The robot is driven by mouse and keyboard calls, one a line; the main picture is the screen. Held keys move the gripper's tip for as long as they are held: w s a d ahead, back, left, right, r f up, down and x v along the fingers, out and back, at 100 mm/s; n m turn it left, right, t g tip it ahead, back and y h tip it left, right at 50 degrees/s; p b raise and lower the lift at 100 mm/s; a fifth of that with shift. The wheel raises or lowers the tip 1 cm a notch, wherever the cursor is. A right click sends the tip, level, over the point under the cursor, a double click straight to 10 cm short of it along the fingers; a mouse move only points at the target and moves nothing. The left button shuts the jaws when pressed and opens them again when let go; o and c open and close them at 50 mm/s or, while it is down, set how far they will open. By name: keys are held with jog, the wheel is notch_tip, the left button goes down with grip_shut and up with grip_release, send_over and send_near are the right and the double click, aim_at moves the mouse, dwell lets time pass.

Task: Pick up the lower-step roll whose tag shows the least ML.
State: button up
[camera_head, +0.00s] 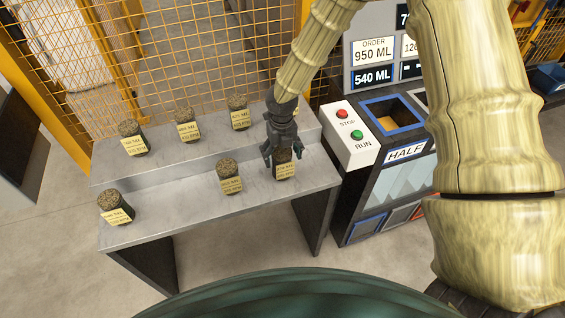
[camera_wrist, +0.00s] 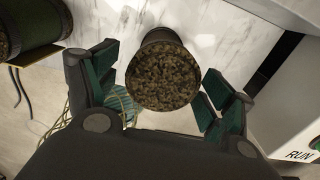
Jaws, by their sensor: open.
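On the lower step stand three dark turf rolls with cream tags: the left roll (camera_head: 116,206), the middle roll (camera_head: 230,177) and the right roll (camera_head: 285,168). The print on their tags is too small to read surely. My gripper (camera_head: 281,153) is at the right roll, pointing down with fingers apart. In the wrist view the right roll's round brown top (camera_wrist: 163,75) lies between the open fingers of my gripper (camera_wrist: 166,84), with a gap visible on the right side. Its tag is hidden in that view. Another roll (camera_wrist: 28,28) shows at the upper left.
The upper step (camera_head: 160,165) carries more tagged rolls, such as one at its left (camera_head: 132,138). A control box with STOP and RUN buttons (camera_head: 349,133) and a machine marked HALF (camera_head: 405,152) stand close on the right. A yellow mesh fence (camera_head: 190,60) is behind.

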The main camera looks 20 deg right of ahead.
jog(key=shift+d+f+p, duration=0.1)
jog(key=shift+f+p, duration=0.65)
jog(key=shift+f, duration=1.35)
jog(key=c, duration=1.3)
